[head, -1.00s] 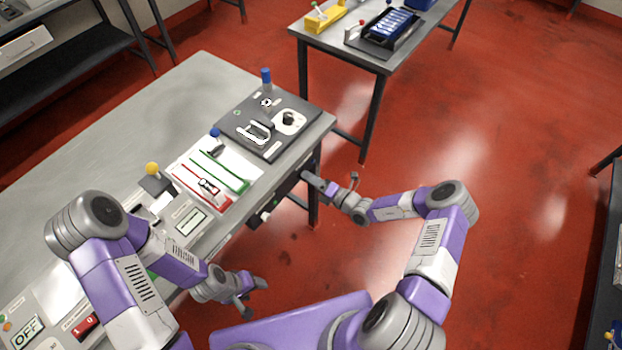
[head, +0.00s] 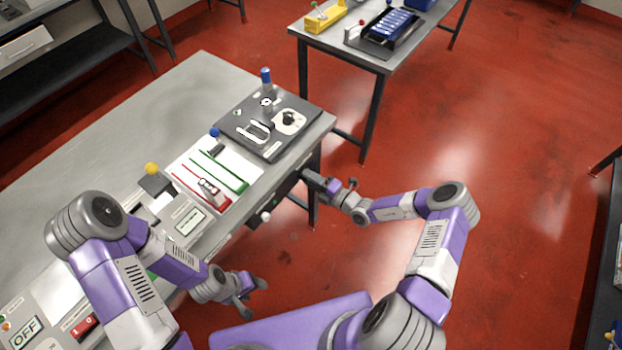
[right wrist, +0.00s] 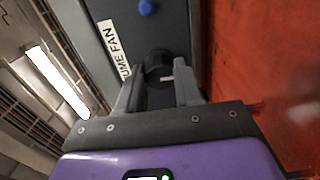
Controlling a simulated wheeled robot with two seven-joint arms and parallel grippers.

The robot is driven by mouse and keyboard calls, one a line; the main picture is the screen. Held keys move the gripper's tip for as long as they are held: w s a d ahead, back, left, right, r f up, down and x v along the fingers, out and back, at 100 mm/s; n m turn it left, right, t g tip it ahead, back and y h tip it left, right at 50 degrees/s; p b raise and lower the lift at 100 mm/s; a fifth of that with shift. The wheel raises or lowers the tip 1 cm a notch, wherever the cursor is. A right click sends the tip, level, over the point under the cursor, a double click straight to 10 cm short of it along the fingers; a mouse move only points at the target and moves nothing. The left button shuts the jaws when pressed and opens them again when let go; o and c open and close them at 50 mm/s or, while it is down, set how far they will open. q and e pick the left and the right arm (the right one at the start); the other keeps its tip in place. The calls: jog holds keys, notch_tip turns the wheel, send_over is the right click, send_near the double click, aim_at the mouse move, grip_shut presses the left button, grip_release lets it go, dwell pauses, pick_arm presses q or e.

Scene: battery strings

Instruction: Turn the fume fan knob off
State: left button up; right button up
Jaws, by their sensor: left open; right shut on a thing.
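The dark round fume fan knob (right wrist: 158,68) has a white mark and sits on a grey panel (right wrist: 168,22) with a "FUME FAN" label, whose first letter is hidden. My right gripper (right wrist: 157,84) is shut on the knob, one finger on each side. In the head view my right gripper (head: 312,180) is at the dark box (head: 287,190) under the table's front edge; the knob is hidden there. My left gripper (head: 250,294) is open and empty, low in front of the table, away from the knob.
A blue button (right wrist: 147,8) is on the same panel. The grey table (head: 120,130) carries a dark panel (head: 240,128), a red-and-green marked board (head: 240,160) and a yellow-topped lever (head: 152,169). A second table (head: 340,48) stands behind.

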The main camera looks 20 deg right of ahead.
jog(key=o, duration=1)
jog(key=shift+o, duration=0.2)
jog(key=v, duration=0.7)
jog(key=shift+s+d+p, duration=0.2)
jog(key=shift+s+p, duration=0.05)
jog(key=shift+p, duration=0.1)
